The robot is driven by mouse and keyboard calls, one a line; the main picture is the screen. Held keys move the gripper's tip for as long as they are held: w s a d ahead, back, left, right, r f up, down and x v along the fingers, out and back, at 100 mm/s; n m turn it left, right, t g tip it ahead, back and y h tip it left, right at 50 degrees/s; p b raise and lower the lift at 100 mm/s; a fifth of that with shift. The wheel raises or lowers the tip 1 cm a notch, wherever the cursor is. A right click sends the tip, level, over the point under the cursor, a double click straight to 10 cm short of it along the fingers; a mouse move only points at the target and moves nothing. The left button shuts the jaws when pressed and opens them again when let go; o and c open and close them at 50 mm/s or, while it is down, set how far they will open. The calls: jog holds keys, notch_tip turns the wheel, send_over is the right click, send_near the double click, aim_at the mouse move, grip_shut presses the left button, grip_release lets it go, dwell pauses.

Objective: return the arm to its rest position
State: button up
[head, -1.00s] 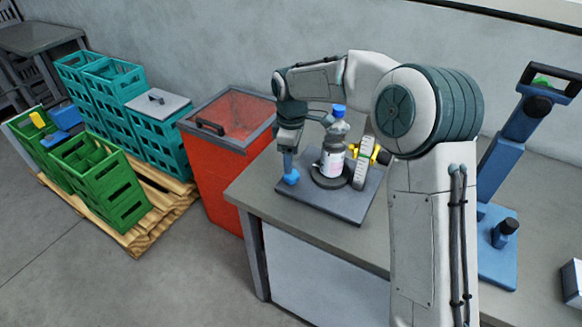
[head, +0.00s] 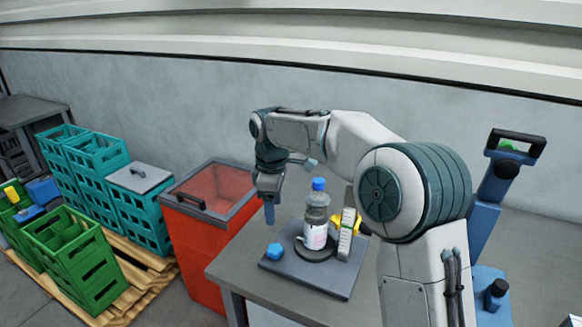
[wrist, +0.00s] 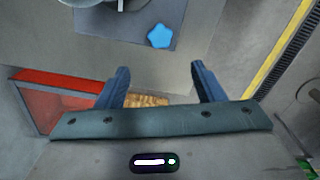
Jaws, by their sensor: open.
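My gripper (head: 269,213) hangs from the arm in the head view, raised above the left edge of the work table, left of the reel labeller (head: 310,276). In the wrist view my gripper (wrist: 160,78) has its two blue fingers wide apart with nothing between them. The labeller's blue knob (head: 274,251) stands on the near left corner of its dark plate, apart from the fingers; it also shows in the wrist view as a blue star shape (wrist: 160,36). A bottle (head: 317,218) with a blue cap and a pale label stands upright on the labeller's round rest.
A red bin (head: 194,243) with a clear lid stands left of the table (head: 231,262). Teal crates (head: 88,178) and green crates (head: 72,262) sit on a wooden pallet further left. A blue press-like stand (head: 485,215) is at the right.

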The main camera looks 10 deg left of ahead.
jog(key=s+d+r+m+t, duration=0.1)
jog(key=s+d+r+m, duration=0.1)
jog(key=s+d+m, duration=0.55)
jog(key=s+d+r+m+t, duration=0.15)
jog(key=s+d, duration=0.35)
jog(key=d, duration=0.5)
jog(key=s+d+f+m, duration=0.2)
jog(key=s+d+m, duration=0.2)
jog(key=s, duration=0.3)
jog(key=s+d+f+m, duration=0.2)
jog(key=s+d+m, duration=0.2)
jog(key=s, duration=0.3)
jog(key=shift+d+f+m, duration=0.3)
jog(key=shift+d+m, duration=0.1)
jog(key=shift+d, duration=0.05)
jog(key=shift+t, duration=0.25)
